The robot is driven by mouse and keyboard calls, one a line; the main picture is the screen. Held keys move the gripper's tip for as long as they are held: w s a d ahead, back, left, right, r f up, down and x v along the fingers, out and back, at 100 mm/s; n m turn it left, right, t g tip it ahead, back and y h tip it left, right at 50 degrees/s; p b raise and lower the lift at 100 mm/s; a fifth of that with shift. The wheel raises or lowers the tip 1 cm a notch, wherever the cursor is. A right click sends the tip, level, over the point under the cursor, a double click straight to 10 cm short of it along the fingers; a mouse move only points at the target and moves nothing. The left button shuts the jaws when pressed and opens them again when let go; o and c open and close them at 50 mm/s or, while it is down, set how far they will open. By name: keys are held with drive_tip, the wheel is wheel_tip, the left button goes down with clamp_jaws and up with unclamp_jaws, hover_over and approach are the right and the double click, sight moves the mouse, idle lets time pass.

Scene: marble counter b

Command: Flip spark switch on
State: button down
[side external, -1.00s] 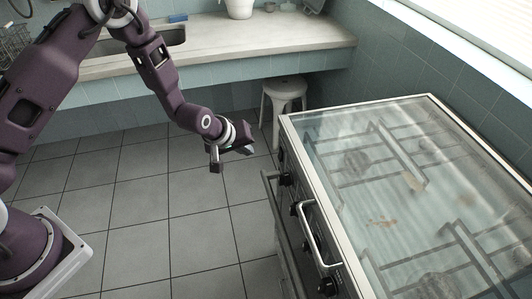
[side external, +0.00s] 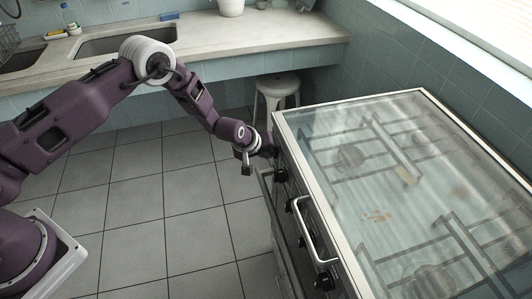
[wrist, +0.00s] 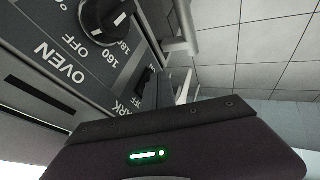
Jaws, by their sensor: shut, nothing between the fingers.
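The spark switch (wrist: 144,84) is a small black switch on the stove's front panel in the wrist view. The letters "ARK" (wrist: 130,103) show beside it, and the rest of the label is hidden by my gripper's dark body. I cannot tell whether the switch is on or off. In the side view, my gripper (side external: 269,151) is at the far end of the stove front (side external: 281,184), very close to the panel. Its fingers are shut and empty. Whether they touch the switch cannot be seen, as the switch is hidden in the side view.
A black oven knob (wrist: 106,18) sits close to the switch. More knobs (side external: 325,281) and a white handle (side external: 317,232) stick out along the stove front. The glass lid (side external: 390,150) is closed. A white stool (side external: 277,88) stands behind. Tiled floor (side external: 190,215) left of the stove is clear.

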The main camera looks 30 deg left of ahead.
drive_tip(key=shift+w+d, duration=0.15)
idle(0.4)
drive_tip(key=shift+r, duration=0.8)
drive_tip(key=s+a+r, duration=0.3)
drive_tip(key=s+r, duration=0.5)
drive_tip(key=shift+s+a+r, duration=0.25)
drive_tip(key=shift+s+r, duration=0.05)
